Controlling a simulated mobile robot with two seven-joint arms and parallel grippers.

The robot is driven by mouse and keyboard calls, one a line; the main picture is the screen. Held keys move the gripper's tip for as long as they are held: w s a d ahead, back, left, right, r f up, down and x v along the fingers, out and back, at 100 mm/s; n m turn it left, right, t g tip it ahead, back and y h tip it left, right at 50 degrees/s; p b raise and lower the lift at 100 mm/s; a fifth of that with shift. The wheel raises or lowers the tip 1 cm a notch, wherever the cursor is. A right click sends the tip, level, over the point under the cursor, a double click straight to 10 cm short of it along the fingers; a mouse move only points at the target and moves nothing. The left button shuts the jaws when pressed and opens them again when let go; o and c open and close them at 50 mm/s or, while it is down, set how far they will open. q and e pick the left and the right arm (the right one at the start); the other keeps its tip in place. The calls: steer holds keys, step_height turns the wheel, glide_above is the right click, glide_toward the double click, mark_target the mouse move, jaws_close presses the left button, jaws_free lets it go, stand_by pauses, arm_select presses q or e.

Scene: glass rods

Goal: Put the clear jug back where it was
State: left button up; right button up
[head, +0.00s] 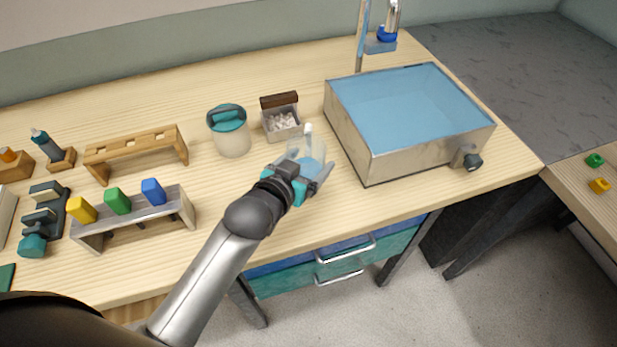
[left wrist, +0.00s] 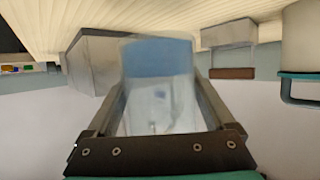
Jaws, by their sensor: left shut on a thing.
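The clear jug (head: 314,169) is see-through and holds blue liquid. In the head view it is at the end of my left arm, left of the water basin, partly hidden by the gripper. My left gripper (head: 312,183) is shut on the jug, with a finger along each side. In the left wrist view the jug (left wrist: 158,90) fills the space between the fingers (left wrist: 160,95), and its blue band shows at the top of the picture. Whether the jug touches the table cannot be told. My right gripper is not in view.
A metal basin of blue water (head: 375,155) stands right of the jug. A box of white pieces (head: 270,126) and a teal-lidded canister (head: 232,140) stand behind and left. Bare tabletop (head: 225,190) lies left of the jug.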

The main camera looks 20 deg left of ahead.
arm_select(q)
steer(key=shift+f+b, duration=0.65)
steer(key=shift+f, duration=1.45)
steer(key=o, duration=1.5)
steer(key=shift+f, duration=0.15)
steer(key=p+v, duration=0.2)
steer(key=v, duration=1)
